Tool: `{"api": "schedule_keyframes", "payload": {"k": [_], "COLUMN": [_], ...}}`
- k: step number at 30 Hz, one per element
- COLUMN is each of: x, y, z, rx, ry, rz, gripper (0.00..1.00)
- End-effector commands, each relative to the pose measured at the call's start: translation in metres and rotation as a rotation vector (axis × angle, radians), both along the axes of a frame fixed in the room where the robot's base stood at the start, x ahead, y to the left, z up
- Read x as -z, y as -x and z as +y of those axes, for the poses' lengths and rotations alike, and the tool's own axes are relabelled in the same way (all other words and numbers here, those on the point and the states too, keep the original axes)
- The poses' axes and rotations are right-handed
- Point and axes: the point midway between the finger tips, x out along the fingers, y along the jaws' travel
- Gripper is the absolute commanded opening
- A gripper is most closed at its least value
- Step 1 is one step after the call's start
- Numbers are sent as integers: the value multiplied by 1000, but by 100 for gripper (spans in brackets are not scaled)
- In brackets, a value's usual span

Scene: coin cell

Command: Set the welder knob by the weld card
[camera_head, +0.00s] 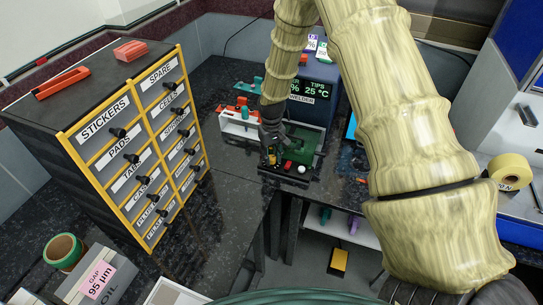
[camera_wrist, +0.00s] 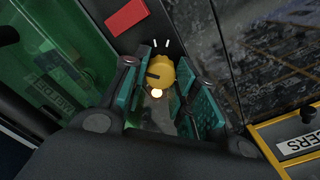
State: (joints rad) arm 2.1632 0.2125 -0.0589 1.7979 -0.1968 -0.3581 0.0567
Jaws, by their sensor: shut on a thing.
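The yellow knob (camera_wrist: 161,71) sits between the green-padded fingers of my gripper (camera_wrist: 163,88) in the wrist view. The fingers are shut on it. A dark pointer mark on the knob faces left in that view, and white tick marks lie just above it. In the head view, my gripper (camera_head: 271,137) reaches down to the control panel in front of the welder (camera_head: 312,108), partly hiding the knob (camera_head: 271,158). The welder's display reads "TIPS 25 °C", with its left part hidden by my arm. Small cards (camera_head: 312,42) stand on the welder; I cannot tell which is the weld card.
A labelled drawer cabinet (camera_head: 130,150) stands left, with red items on top. A white rack (camera_head: 238,124) with coloured tools stands left of the panel. A yellow tape roll (camera_head: 510,171) is at right. Dark bench is clear between cabinet and panel.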

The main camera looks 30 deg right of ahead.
Motion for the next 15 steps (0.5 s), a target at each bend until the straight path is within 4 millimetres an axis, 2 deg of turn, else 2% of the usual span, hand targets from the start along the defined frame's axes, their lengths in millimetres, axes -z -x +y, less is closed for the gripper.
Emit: {"api": "schedule_keyframes", "payload": {"k": [15], "x": [0], "y": [0], "z": [-1], "rx": [-104], "ry": [1], "rz": [-1], "gripper": [5]}}
